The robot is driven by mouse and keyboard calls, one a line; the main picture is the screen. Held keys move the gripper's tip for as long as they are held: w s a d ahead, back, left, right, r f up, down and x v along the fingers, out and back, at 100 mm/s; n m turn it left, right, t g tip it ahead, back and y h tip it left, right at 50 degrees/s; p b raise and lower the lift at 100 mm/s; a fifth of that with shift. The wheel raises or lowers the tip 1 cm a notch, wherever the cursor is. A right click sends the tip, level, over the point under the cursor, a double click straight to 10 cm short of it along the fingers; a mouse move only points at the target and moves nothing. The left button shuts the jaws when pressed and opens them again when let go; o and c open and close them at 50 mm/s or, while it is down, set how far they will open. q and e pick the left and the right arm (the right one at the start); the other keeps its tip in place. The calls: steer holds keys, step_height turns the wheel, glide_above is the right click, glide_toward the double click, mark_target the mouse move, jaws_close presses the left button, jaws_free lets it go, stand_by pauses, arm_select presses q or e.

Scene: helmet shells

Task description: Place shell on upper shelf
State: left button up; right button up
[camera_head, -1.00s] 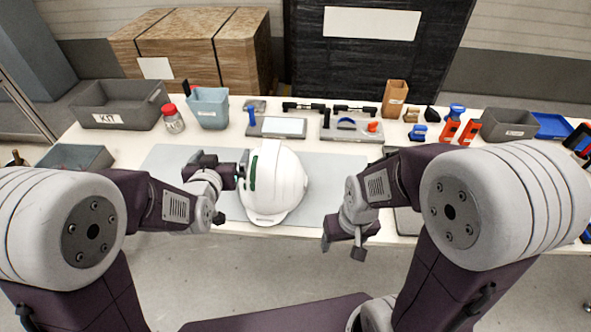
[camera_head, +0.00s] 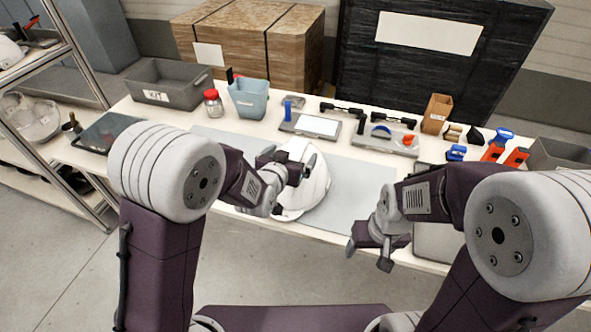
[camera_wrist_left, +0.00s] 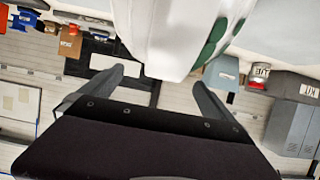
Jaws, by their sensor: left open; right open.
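A white helmet shell (camera_head: 318,190) with green patches, seen in the left wrist view (camera_wrist_left: 165,35), rests on the grey mat (camera_head: 358,190) on the table. My left gripper (camera_head: 287,165) is open at the shell's upper left and covers part of it in the head view. In the left wrist view its two fingers (camera_wrist_left: 152,92) are spread, with the shell's edge between and beyond them; contact cannot be told. My right gripper (camera_head: 368,256) is open and empty by the table's front edge, right of the shell. A metal shelf rack (camera_head: 78,62) stands at the left.
A white shell (camera_head: 10,52) sits on the rack's upper visible level, and a greyish shell (camera_head: 34,118) lies below. A grey KIT bin (camera_head: 168,84), red-lidded jar (camera_head: 213,104), blue bin (camera_head: 249,98) and several tools line the table's back. Floor between rack and table is clear.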

arm_select(q)
steer(key=x, duration=0.4)
steer(key=shift+w+f, duration=0.3)
steer(key=shift+w, duration=0.05)
steer(key=shift+s+a, duration=0.1)
steer(key=shift+c, duration=0.3)
